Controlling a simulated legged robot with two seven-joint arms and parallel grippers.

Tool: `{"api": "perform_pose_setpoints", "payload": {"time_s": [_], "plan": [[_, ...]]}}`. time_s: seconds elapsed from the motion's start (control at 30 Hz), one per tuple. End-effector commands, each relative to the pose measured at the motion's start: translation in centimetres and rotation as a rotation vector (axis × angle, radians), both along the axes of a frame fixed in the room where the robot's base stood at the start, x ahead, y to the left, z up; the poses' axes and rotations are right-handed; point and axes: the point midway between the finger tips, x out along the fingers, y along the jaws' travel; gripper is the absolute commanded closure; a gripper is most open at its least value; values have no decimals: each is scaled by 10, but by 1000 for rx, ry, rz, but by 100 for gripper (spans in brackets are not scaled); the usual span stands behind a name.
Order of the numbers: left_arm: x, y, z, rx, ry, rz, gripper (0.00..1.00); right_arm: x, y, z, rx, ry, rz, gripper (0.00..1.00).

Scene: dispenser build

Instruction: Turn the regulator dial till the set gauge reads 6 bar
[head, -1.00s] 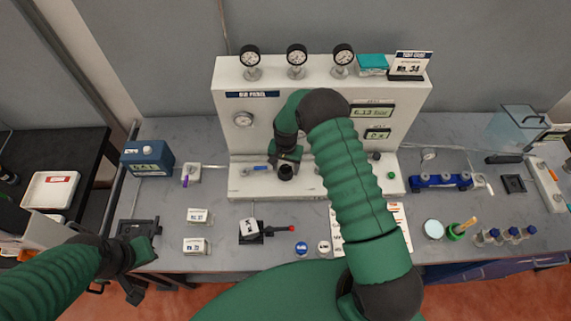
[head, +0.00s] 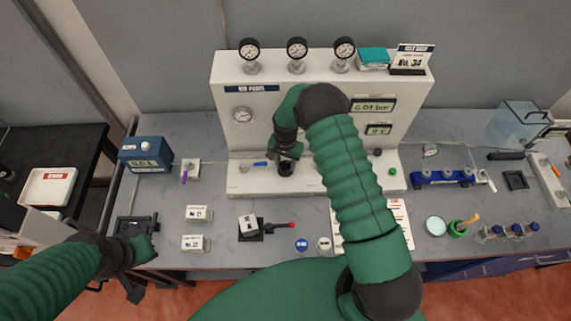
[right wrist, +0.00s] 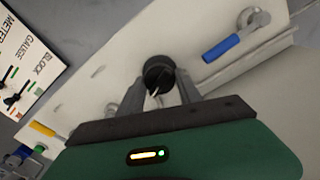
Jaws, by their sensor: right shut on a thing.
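The black regulator dial (right wrist: 159,74) is on the white panel's ledge. In the right wrist view it sits between the two fingers of my right gripper (right wrist: 160,92), which is shut on it. In the head view my right gripper (head: 287,156) hangs over the dial (head: 285,169) from above. The digital readout (head: 374,105) on the panel face shows about 6.0 bar; its last digit is blurred.
A blue-handled valve (right wrist: 221,48) is beside the dial. A stand with a red-tipped lever (head: 262,227) and white boxes (head: 196,243) are on the table.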

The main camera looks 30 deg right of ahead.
Motion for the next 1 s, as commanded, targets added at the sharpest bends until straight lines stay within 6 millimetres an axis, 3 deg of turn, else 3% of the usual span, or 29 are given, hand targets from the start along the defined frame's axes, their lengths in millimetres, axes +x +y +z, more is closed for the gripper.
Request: {"api": "perform_pose_setpoints", "payload": {"time_s": [0.17,0.2,0.33,0.73,0.87,1.0], "plan": [[0,0,2,0,-1,0,100,1,1,1,1,-2,2,99],[0,0,2,0,-1,0,100,1,1,1,1,-2,2,54],[0,0,2,0,-1,0,100,1,0,1,0,-1,3,37],[0,0,-4,0,-1,0,100,2,0,9,-1,-5,4,37],[0,0,-16,0,-1,0,100,3,0,35,-2,-8,4,37],[0,0,-31,0,-1,0,100,3,0,76,-1,-9,4,37]]}}
